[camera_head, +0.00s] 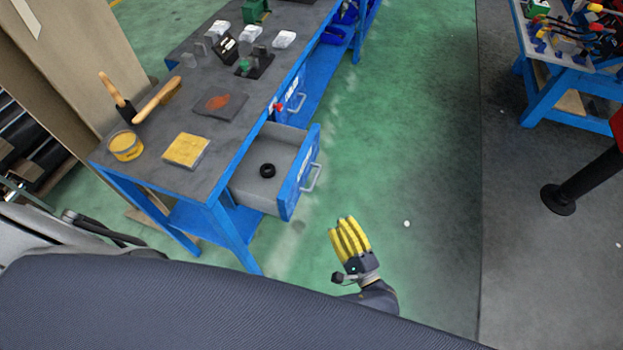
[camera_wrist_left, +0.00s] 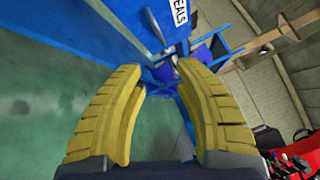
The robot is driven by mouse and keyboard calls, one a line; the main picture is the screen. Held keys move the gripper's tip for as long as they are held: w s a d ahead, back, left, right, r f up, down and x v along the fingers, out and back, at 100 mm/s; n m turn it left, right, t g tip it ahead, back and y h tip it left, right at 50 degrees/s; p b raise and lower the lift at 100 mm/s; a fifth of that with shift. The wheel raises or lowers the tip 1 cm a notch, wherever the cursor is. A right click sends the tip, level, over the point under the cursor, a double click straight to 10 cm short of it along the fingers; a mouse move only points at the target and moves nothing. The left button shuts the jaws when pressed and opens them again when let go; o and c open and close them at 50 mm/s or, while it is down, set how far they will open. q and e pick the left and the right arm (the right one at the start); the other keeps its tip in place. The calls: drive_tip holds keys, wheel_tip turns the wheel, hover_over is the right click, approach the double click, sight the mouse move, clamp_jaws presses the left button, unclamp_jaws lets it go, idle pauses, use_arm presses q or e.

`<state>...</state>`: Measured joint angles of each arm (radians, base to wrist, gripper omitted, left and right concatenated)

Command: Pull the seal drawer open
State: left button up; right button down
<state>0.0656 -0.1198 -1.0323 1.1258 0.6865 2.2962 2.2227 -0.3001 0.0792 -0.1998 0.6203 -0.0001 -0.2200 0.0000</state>
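The seal drawer (camera_head: 290,180) is pulled out of the blue workbench in the head view, with a black ring (camera_head: 267,170) inside it. Its blue front carries a metal handle (camera_head: 312,178). In the left wrist view a label (camera_wrist_left: 180,12) reading "SEALS" shows on a blue face, with a handle (camera_wrist_left: 158,28) beside it, beyond the fingertips. My left gripper (camera_head: 347,222) has yellow fingers and is below and right of the drawer front, apart from the handle. In the left wrist view its fingers (camera_wrist_left: 162,68) are spread with nothing between them. My right gripper is not in view.
A second drawer (camera_head: 290,98) farther along the workbench is shut. The bench top (camera_head: 190,105) holds brushes, a yellow tin (camera_head: 125,146), a yellow pad (camera_head: 186,150) and small parts. Green floor (camera_head: 400,150) is clear right of the drawer. Another blue table (camera_head: 550,90) stands at upper right.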

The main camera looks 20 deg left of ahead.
use_arm(q)
drive_tip(key=n, duration=0.2)
approach(315, 179)
drive_tip(key=shift+n+t, duration=0.3)
drive_tip(key=x, duration=0.6)
drive_tip(key=f+x, duration=0.1)
drive_tip(key=x, duration=0.3)
drive_tip(key=shift+a, duration=0.15)
clamp_jaws()
idle(0.4)
